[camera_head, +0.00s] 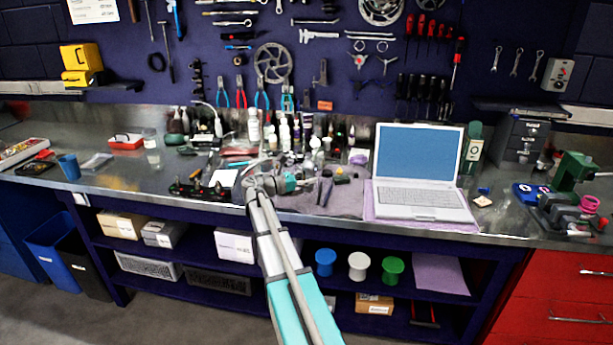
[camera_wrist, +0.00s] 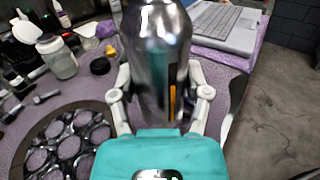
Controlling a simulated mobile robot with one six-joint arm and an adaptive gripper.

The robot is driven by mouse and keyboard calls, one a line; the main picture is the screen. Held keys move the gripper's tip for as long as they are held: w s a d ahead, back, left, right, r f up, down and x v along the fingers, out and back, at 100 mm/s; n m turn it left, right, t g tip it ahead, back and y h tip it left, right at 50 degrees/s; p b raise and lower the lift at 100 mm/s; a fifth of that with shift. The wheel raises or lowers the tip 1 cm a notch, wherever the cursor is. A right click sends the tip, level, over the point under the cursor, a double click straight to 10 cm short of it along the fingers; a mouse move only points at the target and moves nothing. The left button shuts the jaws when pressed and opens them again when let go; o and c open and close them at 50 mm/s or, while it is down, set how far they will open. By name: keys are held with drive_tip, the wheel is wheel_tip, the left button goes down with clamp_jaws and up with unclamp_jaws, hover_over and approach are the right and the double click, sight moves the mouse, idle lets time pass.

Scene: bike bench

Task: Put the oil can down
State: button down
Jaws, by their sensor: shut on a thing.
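The oil can (camera_wrist: 157,45) is a shiny silver metal body with a dark and orange label strip, filling the top middle of the wrist view. My gripper (camera_wrist: 161,98) is shut on it, with one finger on each side. The can's top runs out of the frame, and the gripper hides part of its lower end. In the head view my gripper (camera_head: 268,184) is over the front part of the metal workbench (camera_head: 330,217), in front of the bottles. The can is hard to pick out there. I cannot tell whether its base touches the bench.
A round metal disc with holes (camera_wrist: 72,143) lies on the purple mat beside the gripper. A clear jar (camera_wrist: 57,57) and a black cap (camera_wrist: 100,66) are close by. An open laptop (camera_head: 420,165) stands right. Several bottles (camera_head: 285,130) crowd behind. Bare bench shows at left (camera_head: 115,178).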

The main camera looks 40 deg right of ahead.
drive_tip(key=s+a+r+p, duration=0.1)
drive_tip(key=s+r+p, duration=0.6)
drive_tip(key=s, duration=0.5)
drive_tip(key=shift+s+a+r, duration=0.15)
drive_tip(key=shift+a+r, duration=0.2)
drive_tip(key=shift+r, duration=0.2)
